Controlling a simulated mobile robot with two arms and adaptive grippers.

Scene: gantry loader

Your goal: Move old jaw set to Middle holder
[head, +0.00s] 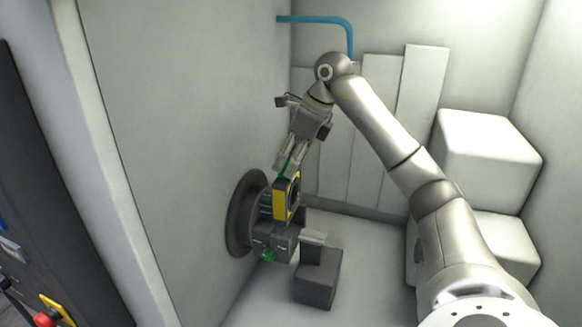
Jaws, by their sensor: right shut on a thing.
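My right gripper (284,164) points down and left at the wall-side chuck. It is shut on a green part at the top of a dark piece with a yellow edge, which I take to be the old jaw set (281,203). This piece sits at the face of the round dark chuck (238,217) on the left wall. I cannot tell whether it is still seated there or just clear of it. A grey block (275,243) with a green mark sits just below. The Middle holder cannot be made out. My left gripper is not in view.
A dark grey block (318,279) stands on the pale floor near the chuck. Pale boxes (487,150) are stacked at the right. Upright panels (380,135) and a blue pipe (318,19) are at the back. A red button (44,320) is at the lower left.

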